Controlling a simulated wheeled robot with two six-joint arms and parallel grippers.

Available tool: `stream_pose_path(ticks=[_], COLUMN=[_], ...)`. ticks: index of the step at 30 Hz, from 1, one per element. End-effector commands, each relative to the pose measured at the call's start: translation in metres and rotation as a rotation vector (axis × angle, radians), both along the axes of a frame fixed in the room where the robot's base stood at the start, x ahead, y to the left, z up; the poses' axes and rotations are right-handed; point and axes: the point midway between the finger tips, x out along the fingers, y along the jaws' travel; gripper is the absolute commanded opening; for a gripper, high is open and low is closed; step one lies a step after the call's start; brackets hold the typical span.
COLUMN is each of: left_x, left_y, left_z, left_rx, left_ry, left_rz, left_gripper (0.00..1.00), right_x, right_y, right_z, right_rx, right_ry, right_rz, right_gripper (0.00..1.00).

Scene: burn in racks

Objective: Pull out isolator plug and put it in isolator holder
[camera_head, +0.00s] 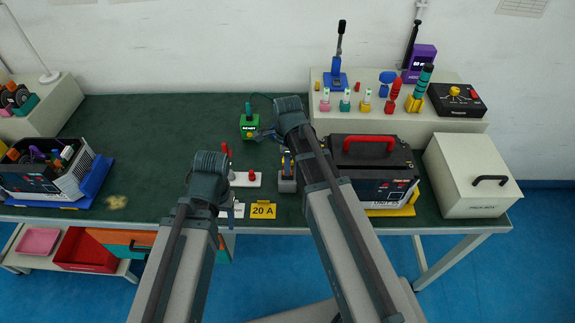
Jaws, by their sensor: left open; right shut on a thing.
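My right gripper (264,135) is over the bench beside the small green box labelled READY (249,128). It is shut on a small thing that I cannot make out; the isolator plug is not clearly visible. My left gripper (224,168) is open, low over the bench at the left end of a white block (244,180). Its fingers are largely hidden by its own wrist. A red upright piece (225,150) shows just beyond it, and a red knob (251,175) stands on the block. I cannot tell which fixture is the isolator holder.
A grey switch box (287,185) stands close beside my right arm. A black unit with a red handle (369,144) and a cream box (466,172) stand at right. Another unit (40,182) is at left. The green mat (150,140) is clear at left centre.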

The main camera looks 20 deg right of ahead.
Motion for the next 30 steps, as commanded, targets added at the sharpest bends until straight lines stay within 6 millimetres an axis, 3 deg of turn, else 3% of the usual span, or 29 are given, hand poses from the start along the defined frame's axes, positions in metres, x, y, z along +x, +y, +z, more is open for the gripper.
stream_pose_path(ticks=[30], left_x=[0.0], left_y=[0.0], left_z=[0.01], left_rx=[0.0], left_ry=[0.0], left_rz=[0.0], left_gripper=[0.59], right_x=[0.0], right_y=[0.0], right_z=[0.01], right_rx=[0.0], right_ry=[0.0], right_rz=[0.0], right_gripper=[0.0])
